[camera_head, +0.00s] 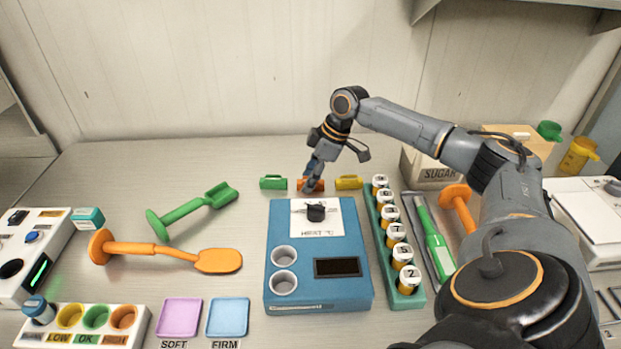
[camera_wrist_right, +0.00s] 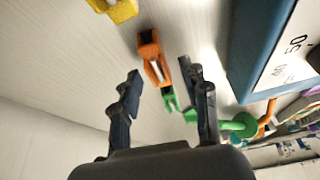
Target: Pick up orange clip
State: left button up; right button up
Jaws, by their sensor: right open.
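The orange clip (camera_head: 303,184) lies on the table behind the blue heater, between a green clip (camera_head: 273,182) and a yellow clip (camera_head: 349,182). My right gripper (camera_head: 312,178) points down right over the orange clip and hides part of it. In the right wrist view the fingers (camera_wrist_right: 160,70) are apart, with nothing held. The orange clip (camera_wrist_right: 151,57) shows between and beyond the fingertips there. The green clip (camera_wrist_right: 170,99) shows farther down between the fingers, and the yellow clip (camera_wrist_right: 116,9) at the top. My left gripper is not in view.
The blue heater (camera_head: 290,235) stands just in front of the clips. A green rack (camera_head: 388,245) of white-capped bottles is right of it. A green scoop (camera_head: 185,212) and an orange spatula (camera_head: 165,252) lie left. The wall (camera_head: 200,70) rises behind; the table's back left is clear.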

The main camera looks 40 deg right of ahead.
jog(key=shift+f, duration=0.2)
jog(key=c, duration=0.9)
jog(key=shift+r, duration=0.1)
jog(key=shift+c, duration=0.2)
